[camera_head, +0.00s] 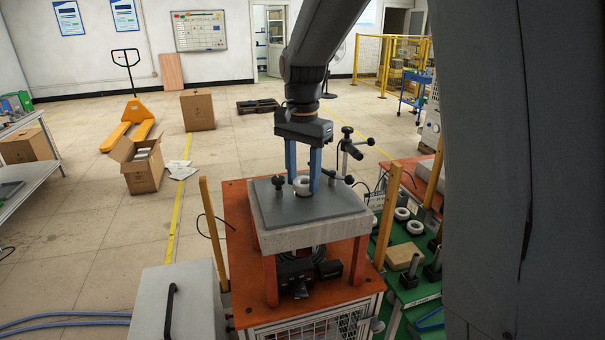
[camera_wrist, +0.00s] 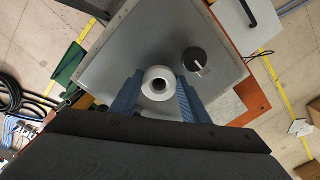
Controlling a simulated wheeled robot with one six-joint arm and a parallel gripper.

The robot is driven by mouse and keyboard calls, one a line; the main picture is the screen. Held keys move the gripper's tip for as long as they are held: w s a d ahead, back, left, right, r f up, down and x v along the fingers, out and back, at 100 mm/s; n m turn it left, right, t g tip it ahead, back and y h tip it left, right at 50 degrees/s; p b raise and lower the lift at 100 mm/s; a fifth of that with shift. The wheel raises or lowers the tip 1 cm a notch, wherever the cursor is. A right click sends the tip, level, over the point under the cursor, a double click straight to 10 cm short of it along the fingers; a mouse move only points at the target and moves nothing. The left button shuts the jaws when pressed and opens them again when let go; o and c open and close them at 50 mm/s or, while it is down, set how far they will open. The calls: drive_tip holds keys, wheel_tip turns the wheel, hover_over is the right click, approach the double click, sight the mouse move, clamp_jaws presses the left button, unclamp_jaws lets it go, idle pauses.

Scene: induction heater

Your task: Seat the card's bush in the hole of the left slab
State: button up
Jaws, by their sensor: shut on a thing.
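The white ring-shaped bush (camera_head: 301,186) is between the two blue fingers of my gripper (camera_head: 303,180), which is shut on it. In the wrist view the bush (camera_wrist: 158,84) shows its dark round bore from above, with a finger on each side. The bush is low over the grey top of a thick slab (camera_head: 298,214), inside the slab's edges. I cannot tell whether it touches the slab or is in a hole; no hole shows around it. A dark knob (camera_wrist: 196,62) stands on the slab beside the bush. The card cannot be made out.
The slab rests on an orange-red stand (camera_head: 244,255). Wooden posts (camera_head: 213,232) rise beside it. A clamp with black ball handles (camera_head: 353,150) stands behind right. The green table (camera_head: 422,290) at right holds white rings (camera_head: 415,227). A grey cabinet (camera_head: 190,300) stands at front left.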

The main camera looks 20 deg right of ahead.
drive_tip(key=shift+f, duration=0.2)
idle(0.5)
drive_tip(key=shift+f, duration=0.35)
drive_tip(key=shift+f, duration=0.2)
drive_tip(key=o, duration=1.3)
drive_tip(key=shift+c, duration=0.2)
wheel_tip(320, 180, up, 8)
drive_tip(key=b, duration=0.2)
drive_tip(key=shift+b, duration=0.4)
